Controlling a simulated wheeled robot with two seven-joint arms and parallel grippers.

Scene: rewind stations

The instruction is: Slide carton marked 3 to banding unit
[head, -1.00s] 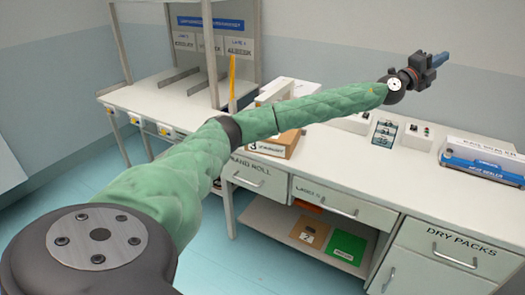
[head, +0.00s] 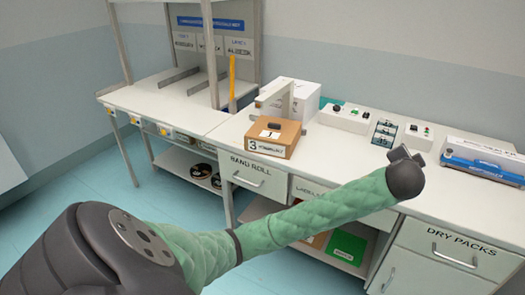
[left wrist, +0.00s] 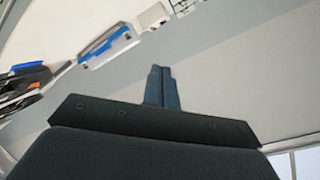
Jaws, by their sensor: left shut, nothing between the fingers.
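A brown carton marked 3 (head: 285,133) sits on the white worktop, its labelled face toward the front edge. A white boxy unit (head: 308,96) with an upright bracket stands just behind it, probably the banding unit; I cannot tell whether the two touch. My left gripper (left wrist: 161,86) shows its two fingers pressed together, with nothing between them. In the head view it is mostly hidden behind my dark wrist, right of the carton and well apart from it. My right gripper is in neither view.
A control box (head: 345,118) with buttons stands right of the carton. A blue and white box (head: 480,158) lies at the right end of the worktop (head: 355,158). A yellow upright strip (head: 232,78) stands to the left. Drawers are below.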

